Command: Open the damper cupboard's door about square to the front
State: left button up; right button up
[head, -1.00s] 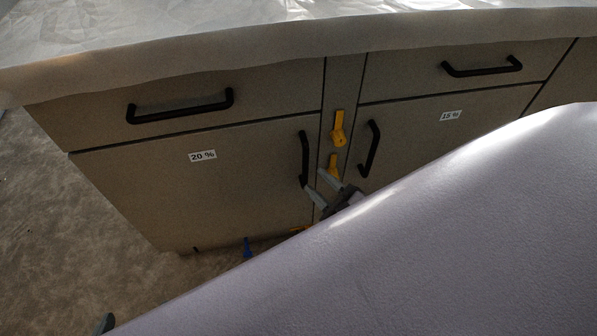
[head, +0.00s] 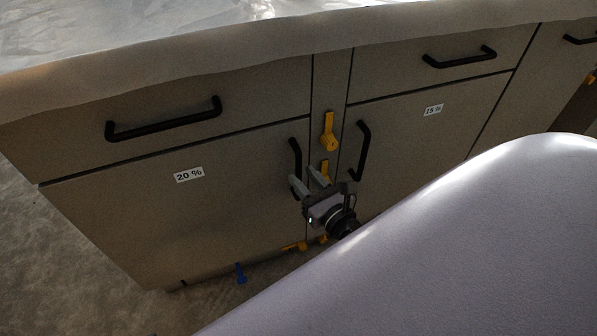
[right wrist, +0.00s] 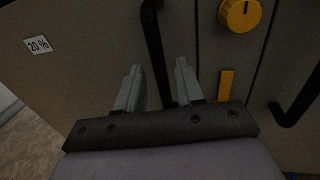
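Two cupboard doors stand side by side, both looking shut. The left door (head: 170,225) carries a "20 %" label (head: 189,174), and the right door (head: 400,150) a "15 %" label (head: 433,110). The 20 % label is the higher figure, so I take the left door as the damper one. Its black upright handle (head: 294,160) is near its right edge. My right gripper (head: 308,181) is open at this handle's lower part. In the right wrist view the handle (right wrist: 153,45) runs between the two spread fingertips (right wrist: 160,72); contact cannot be told. My left gripper is out of view.
Yellow latches (head: 328,132) sit on the strip between the doors; one knob shows in the right wrist view (right wrist: 240,14). Drawers with black handles (head: 164,119) are above. Floor in front is clear at left.

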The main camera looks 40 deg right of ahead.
aim_at(301, 174)
jog(key=shift+w, duration=1.55)
grip_shut()
jog(key=shift+s, duration=0.2)
